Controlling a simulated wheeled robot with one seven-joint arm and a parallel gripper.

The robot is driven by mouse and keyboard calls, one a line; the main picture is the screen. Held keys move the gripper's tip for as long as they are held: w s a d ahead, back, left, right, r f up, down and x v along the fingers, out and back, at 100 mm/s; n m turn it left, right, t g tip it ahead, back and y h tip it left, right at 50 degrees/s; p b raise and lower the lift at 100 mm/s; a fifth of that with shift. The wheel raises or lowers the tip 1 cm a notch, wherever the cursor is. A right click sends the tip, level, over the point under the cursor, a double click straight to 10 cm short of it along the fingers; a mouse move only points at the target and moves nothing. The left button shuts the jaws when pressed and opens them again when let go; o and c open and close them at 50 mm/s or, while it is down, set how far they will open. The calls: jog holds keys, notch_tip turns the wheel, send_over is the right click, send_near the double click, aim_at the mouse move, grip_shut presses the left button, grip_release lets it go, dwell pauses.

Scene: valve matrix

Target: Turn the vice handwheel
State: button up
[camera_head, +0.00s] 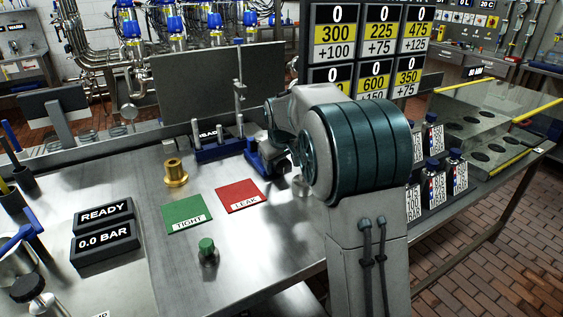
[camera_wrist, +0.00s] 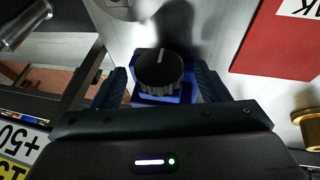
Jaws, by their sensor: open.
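The vice handwheel (camera_wrist: 160,68) is a round black knurled knob with a white line on its face, seen in the wrist view. It sits on the blue vice (camera_wrist: 180,97). The vice also shows in the head view (camera_head: 254,157), partly hidden by my arm. My gripper (camera_wrist: 161,75) is open, with one finger on each side of the handwheel. A gap shows at both sides, and I cannot tell how deep the fingers reach. In the head view my arm covers the handwheel.
A red LEAK mat (camera_head: 240,194) and a green TIGHT mat (camera_head: 187,214) lie near the vice. A brass fitting (camera_head: 175,173) and a green-topped part (camera_head: 207,251) stand upright on the bench. A blue rack (camera_head: 218,148) is behind. Labelled bottles (camera_head: 457,173) stand at right.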

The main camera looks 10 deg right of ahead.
jog(key=shift+f, duration=0.1)
jog(key=c, duration=1)
jog(key=shift+d+y+p, duration=0.1)
jog(key=shift+y+p, duration=0.2)
jog(key=shift+p, duration=0.05)
jog(key=shift+w+d+r+m+g+y+p, duration=0.1)
jog(key=shift+d+r+m+g+y+p, duration=0.15)
jog(key=shift+g+y+p, duration=0.4)
jog(key=y, duration=0.1)
jog(key=y+p, duration=0.1)
jog(key=y, duration=0.1)
jog(key=m+y, duration=0.1)
jog(key=shift+w+d+f+g+y+p, duration=0.15)
jog(key=shift+d+f+g+y+p, duration=0.1)
jog(key=shift+d+g+p, duration=0.1)
jog(key=y, duration=0.2)
jog(key=m+g+y, duration=0.1)
jog(key=y, duration=0.1)
jog(key=shift+w+d+f, duration=0.1)
jog(key=shift+d+f, duration=0.1)
jog(key=shift+d, duration=0.05)
jog(key=shift+d+f+m+g+y, duration=0.15)
jog(key=shift+m+y, duration=0.1)
jog(key=shift+y, duration=0.65)
jog(key=shift+a+f+m+g+y, duration=0.1)
jog(key=shift+m+g+y, duration=0.1)
jog(key=shift+y, duration=0.7)
